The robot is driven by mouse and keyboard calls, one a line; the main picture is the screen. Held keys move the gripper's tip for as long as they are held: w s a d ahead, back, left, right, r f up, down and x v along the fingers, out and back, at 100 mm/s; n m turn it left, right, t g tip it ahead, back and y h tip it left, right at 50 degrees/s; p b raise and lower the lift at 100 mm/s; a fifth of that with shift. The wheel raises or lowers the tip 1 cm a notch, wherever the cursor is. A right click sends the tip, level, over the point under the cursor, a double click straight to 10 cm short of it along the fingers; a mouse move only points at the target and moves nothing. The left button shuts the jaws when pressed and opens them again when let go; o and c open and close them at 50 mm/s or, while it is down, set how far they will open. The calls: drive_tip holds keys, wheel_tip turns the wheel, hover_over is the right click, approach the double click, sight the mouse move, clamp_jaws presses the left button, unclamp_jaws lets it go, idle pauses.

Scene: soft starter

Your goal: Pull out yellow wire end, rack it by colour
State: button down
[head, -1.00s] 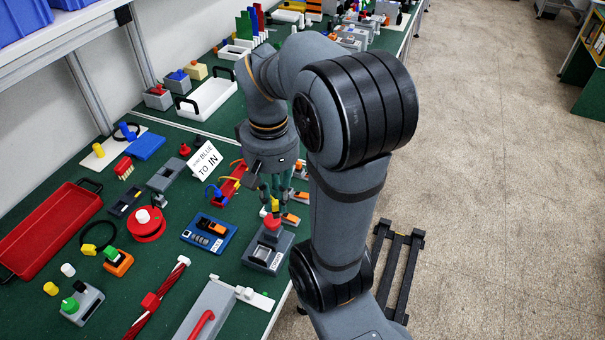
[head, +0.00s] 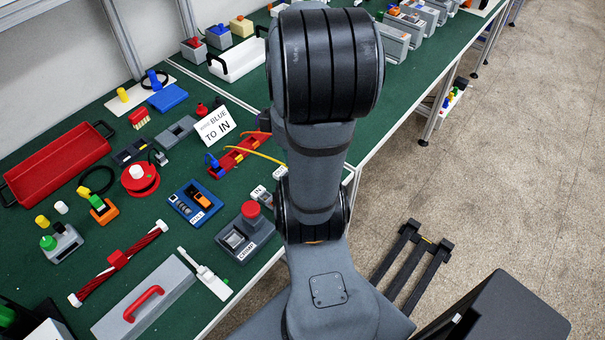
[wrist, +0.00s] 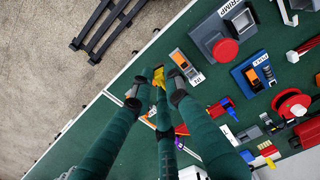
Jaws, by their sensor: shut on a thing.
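My gripper (wrist: 157,90) is shut on the yellow wire end (wrist: 160,76), which shows between its fingertips in the wrist view. In the head view my arm hides the gripper. There the yellow wire (head: 262,156) runs from the red rack (head: 228,165) rightward behind my arm. A blue wire piece (head: 211,162) stands at the rack's near end, and an orange wire arcs over its far end. In the wrist view the fingers partly cover the rack, and its blue piece (wrist: 226,105) shows to the right. Small labelled terminal blocks (head: 258,196) sit near the table's front edge.
A "BLUE TO IN" card (head: 215,127) stands behind the rack. The crimp block with a red button (head: 250,228) and the blue tool base (head: 193,207) are nearby. A red tray (head: 55,168) lies at the left.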

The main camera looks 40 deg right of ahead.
drive_tip(key=shift+s+d, duration=0.2)
drive_tip(key=shift+s, duration=0.15)
drive_tip(key=shift+w+p, duration=0.45)
drive_tip(key=shift+p, duration=0.35)
drive_tip(key=w+p, duration=0.8)
drive_tip(key=w, duration=1.9)
drive_tip(key=shift+w+a+f, duration=0.15)
drive_tip(key=shift+w+a, duration=0.1)
drive_tip(key=shift+a, duration=0.2)
